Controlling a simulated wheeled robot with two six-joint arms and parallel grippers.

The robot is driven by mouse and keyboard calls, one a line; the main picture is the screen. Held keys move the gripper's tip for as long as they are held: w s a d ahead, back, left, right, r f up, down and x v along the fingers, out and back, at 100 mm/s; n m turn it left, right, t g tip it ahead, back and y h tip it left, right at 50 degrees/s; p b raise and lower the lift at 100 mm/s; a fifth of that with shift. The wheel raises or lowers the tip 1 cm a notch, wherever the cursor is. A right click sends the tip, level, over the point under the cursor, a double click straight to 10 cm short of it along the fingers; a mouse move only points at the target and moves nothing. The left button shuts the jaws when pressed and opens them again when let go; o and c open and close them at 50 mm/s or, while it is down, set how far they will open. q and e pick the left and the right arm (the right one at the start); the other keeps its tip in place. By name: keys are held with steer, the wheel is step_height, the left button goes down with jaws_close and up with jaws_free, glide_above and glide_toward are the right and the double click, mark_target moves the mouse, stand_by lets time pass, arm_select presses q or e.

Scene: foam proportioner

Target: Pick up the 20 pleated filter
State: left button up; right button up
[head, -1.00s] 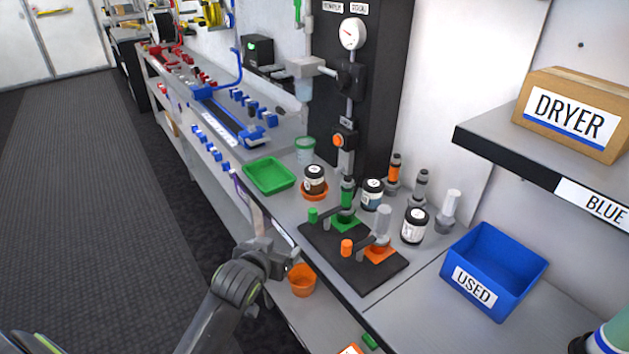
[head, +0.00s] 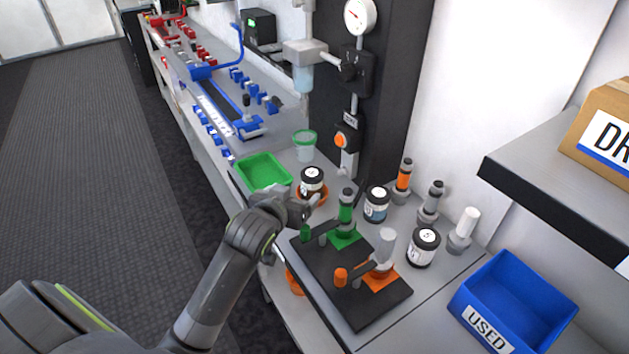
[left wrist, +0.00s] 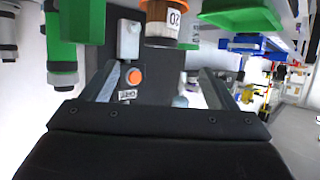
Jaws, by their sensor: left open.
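A small jar with a dark lid and a brown band (head: 312,181) stands in an orange dish (head: 322,198) on the bench, beside the green tray. In the left wrist view, which is upside down, a jar with a white label reading 20 (left wrist: 170,18) shows at the top, beyond and between my fingers. It appears to be this same jar. My left gripper (head: 308,204) is just in front of the dish, low over the bench edge. In the left wrist view its two fingers (left wrist: 160,88) are apart with nothing between them. My right gripper is in neither view.
A black base with green (head: 346,211) and orange (head: 385,255) posts stands right of my gripper. Two more jars (head: 377,203) (head: 423,247) are behind it. A green tray (head: 264,172) is left, a blue USED bin (head: 520,300) right. A black panel rises behind.

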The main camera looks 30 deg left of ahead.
mark_target(308, 179)
arm_select(q)
steer(key=x, duration=0.7)
steer(key=shift+w+p, duration=0.3)
steer(key=shift+w, duration=0.1)
steer(key=shift+w+a+f, duration=0.1)
steer(key=shift+w+f, duration=0.05)
steer(key=shift+w, duration=0.15)
steer(key=shift+w+f, duration=0.15)
steer(key=shift+w, duration=0.25)
steer(key=shift+w+a+f, duration=0.1)
steer(key=shift+w+a, duration=0.05)
steer(key=shift+w, duration=0.25)
steer(key=shift+p+x, duration=0.55)
steer(key=shift+x, duration=1.7)
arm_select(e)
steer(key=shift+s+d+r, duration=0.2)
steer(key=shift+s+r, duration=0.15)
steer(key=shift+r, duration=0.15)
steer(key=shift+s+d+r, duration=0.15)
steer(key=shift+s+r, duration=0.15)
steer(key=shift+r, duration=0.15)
arm_select(q)
steer(key=shift+s+a, duration=0.1)
steer(key=shift+c, duration=0.2)
steer(key=c, duration=1.1)
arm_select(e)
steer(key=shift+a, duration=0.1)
